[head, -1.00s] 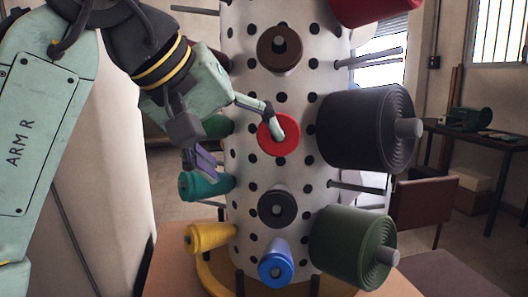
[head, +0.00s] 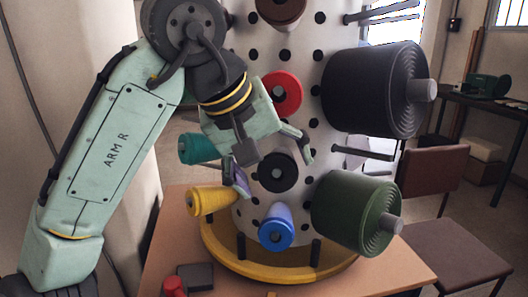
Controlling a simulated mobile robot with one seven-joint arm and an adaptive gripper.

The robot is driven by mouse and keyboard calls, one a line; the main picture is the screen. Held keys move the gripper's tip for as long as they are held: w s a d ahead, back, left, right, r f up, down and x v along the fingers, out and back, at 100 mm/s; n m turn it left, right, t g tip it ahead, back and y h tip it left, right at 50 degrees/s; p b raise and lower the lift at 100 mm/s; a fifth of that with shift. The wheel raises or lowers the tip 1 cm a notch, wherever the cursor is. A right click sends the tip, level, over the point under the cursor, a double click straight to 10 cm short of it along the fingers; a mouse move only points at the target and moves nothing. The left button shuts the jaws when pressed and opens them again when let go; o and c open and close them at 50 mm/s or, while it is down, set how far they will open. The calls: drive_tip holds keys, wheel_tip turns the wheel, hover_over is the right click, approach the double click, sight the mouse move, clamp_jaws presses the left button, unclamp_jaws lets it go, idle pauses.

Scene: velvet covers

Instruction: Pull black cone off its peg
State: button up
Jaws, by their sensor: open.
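A small black cone (head: 277,173) sits on its peg on the front of the white perforated column (head: 290,146), its round end facing me. My gripper (head: 274,172) is open, its fingers spread left and right of this cone. The right finger is up near the cone's upper right; the left finger is low, by the yellow cone. I cannot tell whether either finger touches the black cone. A much larger black spool (head: 375,92) is on a thick grey peg to the right.
A red cone (head: 284,94) is above, a blue cone (head: 276,228) below, yellow (head: 212,200) and teal (head: 197,149) cones left. A big green spool (head: 350,212) is right. Bare pegs stick out right. The column's yellow base ring (head: 220,258) rests on the table (head: 400,268).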

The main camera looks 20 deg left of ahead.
drive_tip(key=shift+f, duration=0.15)
drive_tip(key=shift+c, duration=0.3)
drive_tip(key=c, duration=1.2)
drive_tip(key=shift+s+d+r, duration=0.1)
drive_tip(key=shift+s+r, duration=0.15)
drive_tip(key=s+d+r, duration=0.1)
drive_tip(key=s, duration=0.3)
drive_tip(key=s+d+p, duration=0.1)
drive_tip(key=s, duration=0.4)
drive_tip(key=s+d+r+p, duration=0.1)
drive_tip(key=s+d, duration=0.1)
drive_tip(key=s, duration=0.3)
drive_tip(key=shift+s+r, duration=0.15)
drive_tip(key=shift+r, duration=0.15)
idle(0.5)
drive_tip(key=shift+s, duration=0.1)
